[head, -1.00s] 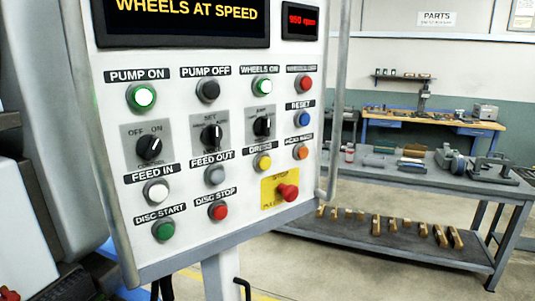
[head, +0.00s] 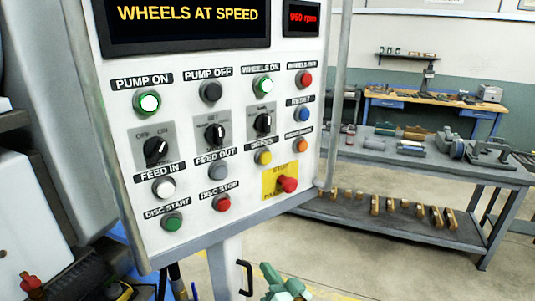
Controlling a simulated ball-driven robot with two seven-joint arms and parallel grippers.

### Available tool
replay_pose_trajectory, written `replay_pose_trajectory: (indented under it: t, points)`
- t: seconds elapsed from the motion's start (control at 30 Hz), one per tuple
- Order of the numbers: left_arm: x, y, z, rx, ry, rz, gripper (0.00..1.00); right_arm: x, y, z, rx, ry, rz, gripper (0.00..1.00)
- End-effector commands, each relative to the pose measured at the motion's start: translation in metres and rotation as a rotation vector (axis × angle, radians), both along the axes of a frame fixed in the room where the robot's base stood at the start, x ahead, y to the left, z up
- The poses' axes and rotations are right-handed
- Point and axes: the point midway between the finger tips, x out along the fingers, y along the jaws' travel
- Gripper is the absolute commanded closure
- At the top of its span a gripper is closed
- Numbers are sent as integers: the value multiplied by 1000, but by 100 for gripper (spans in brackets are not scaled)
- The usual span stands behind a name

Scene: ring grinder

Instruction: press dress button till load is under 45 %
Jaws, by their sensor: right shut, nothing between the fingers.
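The dress button is a yellow round button (head: 264,157) under the "DRESS" label on the white control panel (head: 135,215). Nothing touches it. The panel's screen (head: 188,17) reads "WHEELS AT SPEED" in yellow. A small red display (head: 302,17) reads "950 rpm". No load figure can be read. My right gripper (head: 284,278) shows as a green shape at the bottom edge, below the panel and well away from the button. It is shut and empty, and cut off by the frame. My left gripper is not in view.
A red stop button on a yellow plate (head: 287,184) sits below the dress button. An orange button (head: 301,145) and a grey feed-out button (head: 218,170) flank it. A grey pipe frame edges the panel. A grey workbench (head: 420,172) with tools stands behind to the right.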

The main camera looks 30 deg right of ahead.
Motion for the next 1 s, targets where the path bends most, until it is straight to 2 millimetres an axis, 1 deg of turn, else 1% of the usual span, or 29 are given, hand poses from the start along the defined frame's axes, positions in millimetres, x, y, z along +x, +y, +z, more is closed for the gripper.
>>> replay_pose_trajectory:
  t: [0.03, 0.07, 0.1, 0.17, 0.2, 0.27, 0.3, 0.4, 0.5, 0.6, 0.7, 0.8, 1.0]
  points:
    - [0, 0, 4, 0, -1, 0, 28, 1, -1, 27, 36, -53, -4, 100]
    - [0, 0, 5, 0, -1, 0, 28, 1, -2, 41, 63, -86, -7, 100]
    - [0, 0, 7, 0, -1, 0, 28, 1, -4, 61, 96, -129, -8, 100]
    - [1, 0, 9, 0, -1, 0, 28, -1, -6, 91, 151, -197, -10, 100]
    - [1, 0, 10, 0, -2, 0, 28, -4, -8, 111, 191, -243, -10, 100]
    - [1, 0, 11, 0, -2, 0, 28, -9, -11, 140, 250, -310, -9, 100]
    - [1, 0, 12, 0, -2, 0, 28, -13, -13, 158, 289, -354, -7, 100]
    - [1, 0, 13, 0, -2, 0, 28, -26, -20, 198, 390, -458, 0, 100]
    - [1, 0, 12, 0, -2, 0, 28, -40, -26, 229, 487, -546, 10, 100]
    - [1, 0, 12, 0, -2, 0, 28, -51, -32, 250, 570, -610, 19, 100]
    - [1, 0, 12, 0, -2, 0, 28, -58, -37, 261, 635, -651, 23, 100]
    - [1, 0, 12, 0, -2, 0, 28, -61, -43, 262, 687, -669, 17, 100]
    - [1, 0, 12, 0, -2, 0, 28, -61, -43, 262, 693, -672, 17, 100]
